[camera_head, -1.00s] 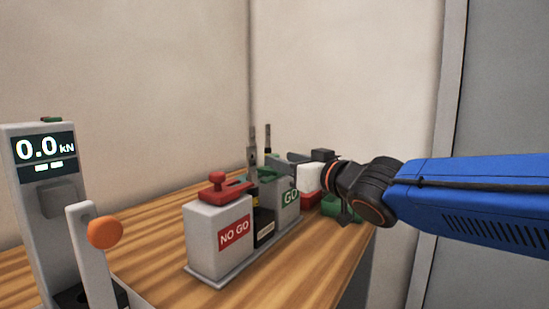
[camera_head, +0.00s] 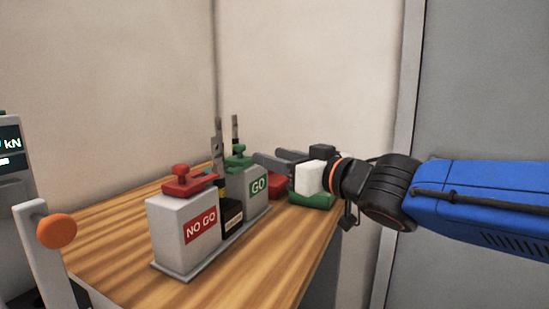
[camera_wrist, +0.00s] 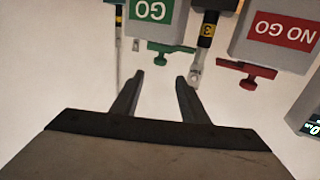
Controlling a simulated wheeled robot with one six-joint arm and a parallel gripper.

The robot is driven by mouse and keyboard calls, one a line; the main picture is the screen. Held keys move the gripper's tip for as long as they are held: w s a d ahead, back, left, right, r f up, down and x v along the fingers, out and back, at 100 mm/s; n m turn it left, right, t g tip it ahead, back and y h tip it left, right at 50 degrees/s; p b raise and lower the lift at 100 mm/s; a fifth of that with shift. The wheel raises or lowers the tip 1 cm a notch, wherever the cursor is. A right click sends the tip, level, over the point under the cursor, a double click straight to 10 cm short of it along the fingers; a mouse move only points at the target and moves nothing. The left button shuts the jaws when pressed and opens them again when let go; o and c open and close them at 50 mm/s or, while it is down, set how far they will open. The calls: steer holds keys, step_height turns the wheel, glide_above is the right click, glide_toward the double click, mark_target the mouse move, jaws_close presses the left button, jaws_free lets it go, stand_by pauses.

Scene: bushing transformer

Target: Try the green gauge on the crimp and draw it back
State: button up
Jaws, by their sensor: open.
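The green gauge (camera_head: 238,160) sits on top of the grey GO block (camera_head: 256,208) on the wooden bench. It also shows in the upside-down wrist view (camera_wrist: 170,47). A crimped lug (camera_head: 217,140) stands upright between the GO and NO GO blocks; its flat tip shows in the wrist view (camera_wrist: 194,76). A second upright lug (camera_head: 235,130) stands behind the GO block. My gripper (camera_head: 264,157) is open and empty, level with the green gauge and to its right. In the wrist view its fingers (camera_wrist: 160,78) are spread just short of the gauge, apart from it.
The grey NO GO block (camera_head: 176,238) with a red gauge (camera_head: 190,180) stands nearer on the same base. A kN tester with an orange-knobbed lever (camera_head: 57,231) is at left. A green bin (camera_head: 312,201) and a red one (camera_head: 278,188) lie under my gripper.

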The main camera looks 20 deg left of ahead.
mark_target(234, 157)
steer(key=shift+w+r+m, duration=0.1)
steer(key=shift+w+m, duration=0.15)
steer(key=shift+m, duration=0.05)
jaws_close()
steer(key=w+m+g+y, duration=0.2)
steer(key=w+m+g, duration=0.1)
steer(key=w+m, duration=0.8)
steer(key=a, duration=0.2)
steer(key=w+a+m, duration=0.1)
steer(key=a, duration=0.2)
steer(key=a+m, duration=0.1)
steer(key=a, duration=0.2)
steer(key=shift+w+a+r+g, duration=0.15)
steer(key=shift+w+r+g, duration=0.05)
steer(key=shift+g, duration=0.1)
steer(key=shift+a, duration=0.3)
steer(key=shift+s+d+f, duration=0.1)
steer(key=shift+s+f, duration=0.05)
steer(key=shift+s, duration=0.8)
steer(key=shift+s+f, duration=0.1)
steer(key=shift+s, duration=0.85)
